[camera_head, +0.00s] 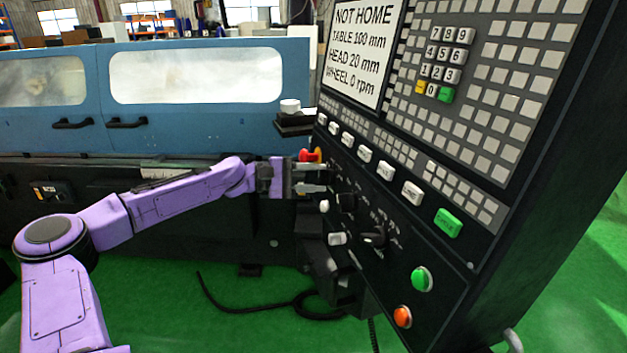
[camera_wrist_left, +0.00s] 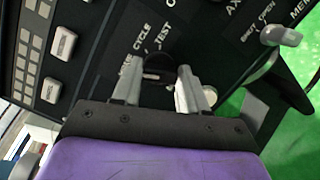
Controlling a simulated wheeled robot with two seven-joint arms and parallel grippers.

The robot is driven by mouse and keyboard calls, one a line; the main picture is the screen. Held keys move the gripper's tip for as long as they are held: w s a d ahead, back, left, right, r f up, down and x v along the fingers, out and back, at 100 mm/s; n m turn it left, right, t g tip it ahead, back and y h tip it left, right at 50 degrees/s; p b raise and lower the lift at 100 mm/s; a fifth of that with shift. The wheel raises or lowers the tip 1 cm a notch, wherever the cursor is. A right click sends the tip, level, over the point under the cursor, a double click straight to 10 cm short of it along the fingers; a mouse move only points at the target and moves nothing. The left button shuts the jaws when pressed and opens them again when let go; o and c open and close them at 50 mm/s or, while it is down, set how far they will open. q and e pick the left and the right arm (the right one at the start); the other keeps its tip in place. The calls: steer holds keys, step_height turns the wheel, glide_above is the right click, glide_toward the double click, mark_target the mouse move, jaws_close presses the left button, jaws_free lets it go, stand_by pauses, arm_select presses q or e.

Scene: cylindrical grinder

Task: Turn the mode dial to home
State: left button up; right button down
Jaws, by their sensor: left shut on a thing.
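The control panel's screen (camera_head: 360,45) reads NOT HOME, TABLE 100 mm, HEAD 20 mm, WHEEL 0 rpm. My left gripper (camera_head: 327,178) reaches the panel's left edge from the left, with its fingertips at the panel face. In the left wrist view, its fingers (camera_wrist_left: 158,84) are shut on a dark dial (camera_wrist_left: 156,71), one finger on each side. Labels around this dial include CYCLE and TEST; the others are partly covered or cut off. The dial's pointing direction is hidden between the fingers. My right gripper is not in view.
Two more black knobs (camera_head: 346,203) and (camera_head: 374,239) sit lower on the panel. A green button (camera_head: 421,279) and an orange button (camera_head: 402,316) are below them. A red knob (camera_head: 309,155) stands close above the gripper. The blue grinder (camera_head: 200,125) stands behind.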

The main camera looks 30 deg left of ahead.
arm_select(q)
steer(key=shift+m, duration=0.3)
steer(key=o, duration=1.1)
steer(key=shift+s+a+r, duration=0.1)
steer(key=shift+s+a, duration=0.1)
steer(key=shift+a, duration=0.1)
steer(key=v, duration=0.9)
steer(key=shift+s+a, duration=0.2)
steer(key=shift+a, duration=0.1)
